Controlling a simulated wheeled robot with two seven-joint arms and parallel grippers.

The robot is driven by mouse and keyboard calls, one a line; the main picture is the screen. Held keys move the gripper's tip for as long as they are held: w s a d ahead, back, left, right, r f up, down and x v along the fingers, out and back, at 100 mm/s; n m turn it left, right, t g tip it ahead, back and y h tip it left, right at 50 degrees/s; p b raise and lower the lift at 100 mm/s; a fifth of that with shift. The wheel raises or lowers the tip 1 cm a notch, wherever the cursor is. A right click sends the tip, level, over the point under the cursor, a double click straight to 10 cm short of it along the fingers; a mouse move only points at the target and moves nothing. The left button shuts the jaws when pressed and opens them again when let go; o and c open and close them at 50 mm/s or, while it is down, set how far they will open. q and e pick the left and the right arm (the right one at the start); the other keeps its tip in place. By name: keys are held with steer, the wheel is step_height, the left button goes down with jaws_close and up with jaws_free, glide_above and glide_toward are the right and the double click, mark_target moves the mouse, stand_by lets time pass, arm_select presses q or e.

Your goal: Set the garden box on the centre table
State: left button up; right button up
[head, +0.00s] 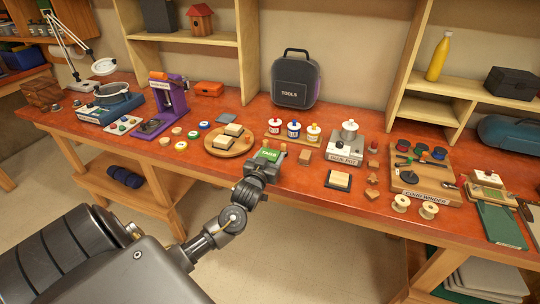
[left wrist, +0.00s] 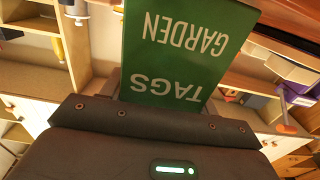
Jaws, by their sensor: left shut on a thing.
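The green garden box (head: 268,154), lettered "GARDEN TAGS", is in the grip of my left gripper (head: 264,163) near the front edge of the long red-brown workbench. In the left wrist view the green box (left wrist: 185,45) fills the upper middle, its lettering upside down. The left jaws are shut on the box and hide its near end. I cannot tell if the box touches the bench top. I cannot tell if any surface in view is the centre table. My right gripper is not in view.
The workbench (head: 205,173) is crowded. A round wooden board (head: 215,147) lies left of the box. Paint jars (head: 294,129), a glue pot (head: 346,147) and small wooden blocks (head: 305,156) stand right of it. A tools case (head: 296,78) stands behind. Open floor (head: 300,240) lies in front.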

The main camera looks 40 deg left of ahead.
arm_select(q)
steer(key=shift+f, duration=0.15)
steer(key=o, duration=1.1)
steer(key=shift+c, duration=0.2)
steer(key=shift+r, duration=0.2)
steer(key=shift+s+d+f, duration=0.1)
steer(key=shift+s+d, duration=0.05)
steer(key=shift+s, duration=0.1)
steer(key=b+v, duration=0.2)
steer(key=v, duration=0.9)
steer(key=shift+s, duration=0.2)
